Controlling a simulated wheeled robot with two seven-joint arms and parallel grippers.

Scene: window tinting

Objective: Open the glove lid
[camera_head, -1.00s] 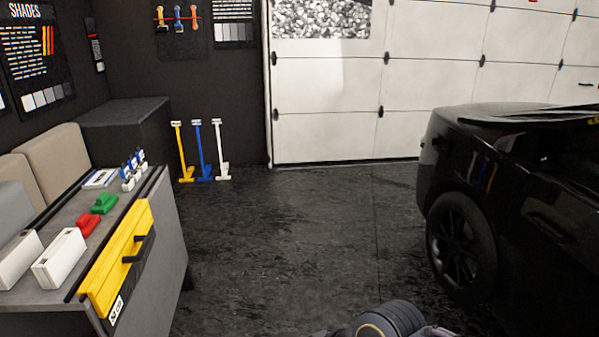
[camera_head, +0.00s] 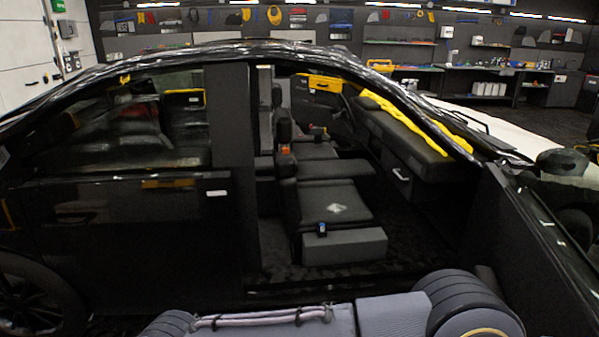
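A black car stands in front of me with its side opening clear, so its cabin shows. The dark dashboard (camera_head: 400,130) is at the right of the opening. What looks like the glove lid (camera_head: 401,180) is on the lower dashboard, with a small light handle (camera_head: 401,174). The lid appears shut, though it is dark and small. Neither of my grippers is in view; only parts of my own arms show along the bottom edge.
A dark front seat (camera_head: 335,203) fills the middle of the opening. A door pillar (camera_head: 232,120) bounds it at left, and a black panel like an open door (camera_head: 530,250) at right. Yellow cloth-like material (camera_head: 385,106) lies along the dashboard top. Wall shelves stand behind.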

